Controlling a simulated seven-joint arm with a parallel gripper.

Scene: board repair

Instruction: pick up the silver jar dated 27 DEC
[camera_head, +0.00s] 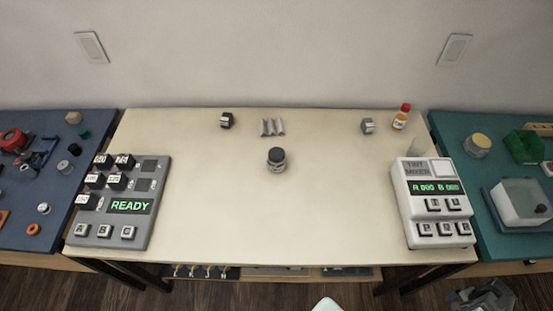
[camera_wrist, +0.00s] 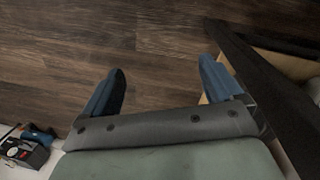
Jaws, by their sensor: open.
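A small grey jar (camera_head: 276,160) with a dark lid stands upright near the middle of the pale table. It carries a label band, but any date on it is too small to read. My gripper (camera_wrist: 163,66) shows in the wrist view with its two blue fingers spread wide. Nothing is between them, and only dark wood floor shows beyond. The jar does not show in the wrist view, and my gripper's fingers do not show in the head view.
The pale table (camera_head: 330,215) is clear around the jar. Behind are silver packets (camera_head: 271,127), a dark block (camera_head: 226,120), a grey block (camera_head: 367,126) and a red-capped bottle (camera_head: 402,117). A READY keypad (camera_head: 160,225) stands left, a white machine (camera_head: 410,215) right.

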